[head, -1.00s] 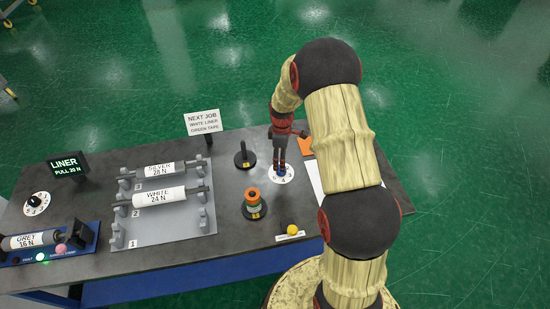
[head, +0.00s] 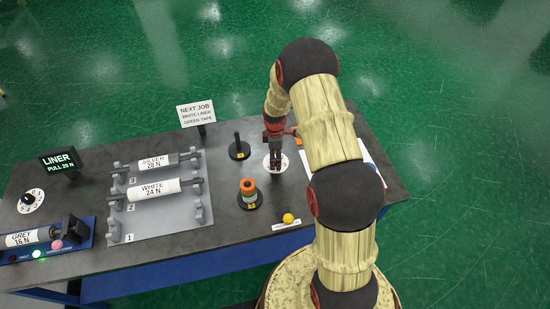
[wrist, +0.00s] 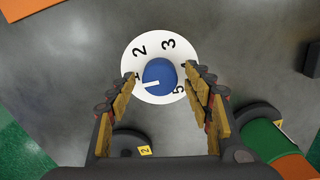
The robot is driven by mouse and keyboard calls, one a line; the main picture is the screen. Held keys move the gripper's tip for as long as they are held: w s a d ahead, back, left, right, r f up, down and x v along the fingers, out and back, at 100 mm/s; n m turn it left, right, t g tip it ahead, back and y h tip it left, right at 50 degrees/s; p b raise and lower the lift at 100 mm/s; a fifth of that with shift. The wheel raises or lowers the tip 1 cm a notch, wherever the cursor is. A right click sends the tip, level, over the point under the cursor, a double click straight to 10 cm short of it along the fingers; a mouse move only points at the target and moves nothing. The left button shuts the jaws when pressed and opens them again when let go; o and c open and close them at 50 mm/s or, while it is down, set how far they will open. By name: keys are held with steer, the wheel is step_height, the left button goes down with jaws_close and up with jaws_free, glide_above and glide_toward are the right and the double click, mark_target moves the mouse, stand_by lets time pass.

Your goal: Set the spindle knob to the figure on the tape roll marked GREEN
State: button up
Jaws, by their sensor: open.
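The spindle knob (wrist: 160,73) is blue with a white pointer line, on a white dial (wrist: 148,92) with figures 1 to 5. The line points left, close to the 1. My gripper (wrist: 161,74) is open, one finger at each side of the knob; I cannot tell whether they touch it. In the head view my gripper (head: 275,163) is over the dial (head: 284,163) and hides the knob. A tape stack with orange (head: 248,185) and green (head: 249,197) rolls stands on a post nearby. The green roll (wrist: 264,139) shows in the wrist view, with no readable figure.
An empty black post (head: 238,150) stands left of the dial. A rack (head: 180,218) holds SILVER and WHITE rolls. A sign (head: 196,114) reads NEXT JOB, white liner, green tape. A second dial (head: 32,202) is far left. A yellow ball (head: 288,218) is near the front edge.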

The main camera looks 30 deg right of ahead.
steer(key=shift+c, duration=1.2)
steer(key=c, duration=0.9)
